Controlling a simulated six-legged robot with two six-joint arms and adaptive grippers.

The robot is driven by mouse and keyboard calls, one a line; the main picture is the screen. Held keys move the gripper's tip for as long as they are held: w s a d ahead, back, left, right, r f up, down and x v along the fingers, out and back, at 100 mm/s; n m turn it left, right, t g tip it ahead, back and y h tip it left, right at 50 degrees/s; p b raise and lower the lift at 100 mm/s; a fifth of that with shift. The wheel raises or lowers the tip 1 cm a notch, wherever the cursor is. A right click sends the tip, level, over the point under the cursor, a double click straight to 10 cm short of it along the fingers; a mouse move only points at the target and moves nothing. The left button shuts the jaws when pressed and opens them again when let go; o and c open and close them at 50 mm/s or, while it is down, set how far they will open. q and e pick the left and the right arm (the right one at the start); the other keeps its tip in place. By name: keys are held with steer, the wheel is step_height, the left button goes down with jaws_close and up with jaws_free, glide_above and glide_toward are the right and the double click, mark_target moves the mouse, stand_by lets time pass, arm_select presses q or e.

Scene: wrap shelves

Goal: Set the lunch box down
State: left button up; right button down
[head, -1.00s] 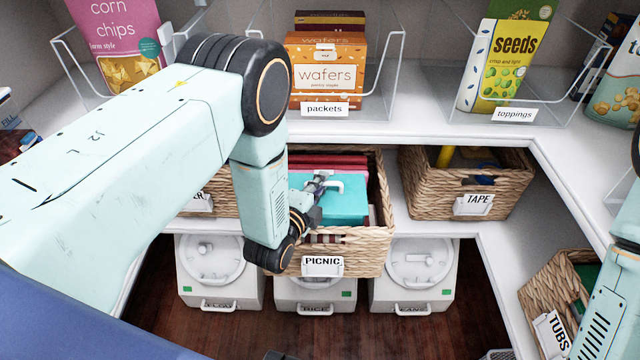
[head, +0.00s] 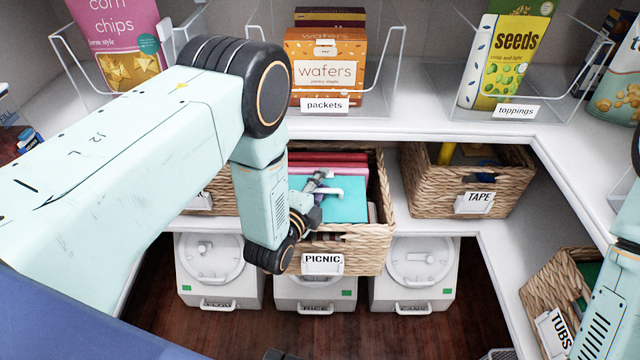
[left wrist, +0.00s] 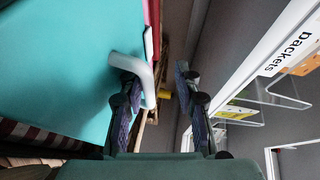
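The teal lunch box (head: 347,206) with its white handle sits inside the wicker basket labelled PICNIC (head: 345,262), in front of red and pink items. It fills the upper left of the left wrist view (left wrist: 60,70), with the handle (left wrist: 142,80) standing up from it. My left gripper (head: 318,186) is over the box at its handle. Its fingers are spread apart (left wrist: 158,105); one finger is at the handle, the other is clear of it. I cannot tell whether the near finger touches the handle. My right gripper is out of view.
A TAPE basket (head: 510,190) stands to the right and a TUBS basket (head: 540,290) at lower right. Clear bins with wafers (head: 325,72) and seeds (head: 500,60) stand on the white shelf above. White canisters (head: 415,270) stand below.

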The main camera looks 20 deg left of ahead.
arm_select(q)
steer(key=shift+r, duration=0.1)
steer(key=shift+r+p, duration=0.55)
steer(key=shift+r, duration=0.05)
steer(key=p+v, duration=0.2)
steer(key=v, duration=1)
steer(key=s+a+f+n+g+y, duration=0.1)
steer(key=s+a+f+n+g, duration=0.2)
steer(key=s+f+n+g, duration=0.55)
steer(key=s+a+f+n+g+y, duration=0.1)
steer(key=s+n+g, duration=0.6)
steer(key=s, duration=1.2)
steer(key=n, duration=0.3)
steer(key=shift+a, duration=0.15)
steer(key=shift+s+f, duration=0.15)
steer(key=shift+c, duration=0.5)
